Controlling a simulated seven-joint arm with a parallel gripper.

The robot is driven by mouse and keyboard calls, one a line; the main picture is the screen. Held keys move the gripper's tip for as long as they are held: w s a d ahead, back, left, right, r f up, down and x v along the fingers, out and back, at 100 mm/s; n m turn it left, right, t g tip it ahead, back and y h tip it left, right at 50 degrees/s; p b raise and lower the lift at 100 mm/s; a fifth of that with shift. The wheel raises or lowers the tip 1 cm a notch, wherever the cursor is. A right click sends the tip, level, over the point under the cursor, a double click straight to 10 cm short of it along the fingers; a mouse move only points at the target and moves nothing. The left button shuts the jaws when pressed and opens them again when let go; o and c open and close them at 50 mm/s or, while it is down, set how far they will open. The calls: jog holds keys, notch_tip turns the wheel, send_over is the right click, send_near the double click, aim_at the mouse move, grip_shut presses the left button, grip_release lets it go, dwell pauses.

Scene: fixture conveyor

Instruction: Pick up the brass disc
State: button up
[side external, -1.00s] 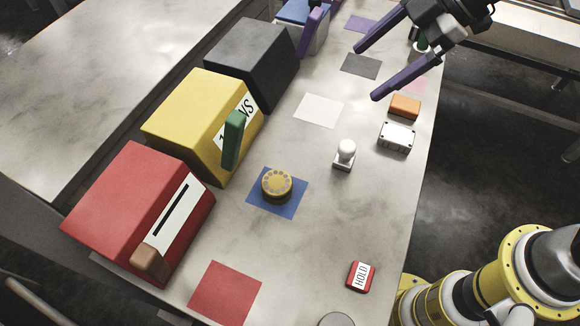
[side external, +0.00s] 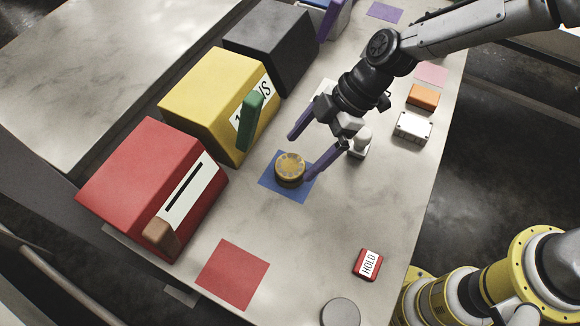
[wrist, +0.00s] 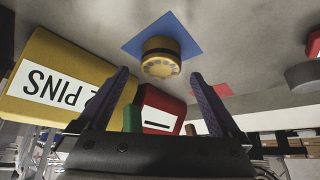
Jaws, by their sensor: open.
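The brass disc (side external: 290,168) lies on a blue square (side external: 270,184) on the table. It is round, with a ring of dots on top, and also shows in the wrist view (wrist: 161,58), ahead of the fingertips. My gripper (side external: 298,156) is open, with one purple finger to the upper left of the disc and the other close to its right side. In the wrist view my gripper (wrist: 158,75) has its two purple fingers wide apart, with nothing between them. I cannot tell whether the right finger touches the disc.
A yellow box (side external: 205,95) with a green lever (side external: 251,120) stands close by at left. A red box (side external: 140,185) and a black box (side external: 270,45) flank it. A white knob (side external: 361,138) stands just right of my gripper. A red HOLD block (side external: 367,264) lies at front right.

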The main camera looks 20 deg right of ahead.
aim_at(290, 165)
jog(key=shift+x, duration=2.7)
jog(key=shift+a, duration=0.1)
jog(key=shift+c, duration=0.3)
jog(key=shift+r, duration=0.1)
grip_shut()
jog(key=shift+r, duration=0.15)
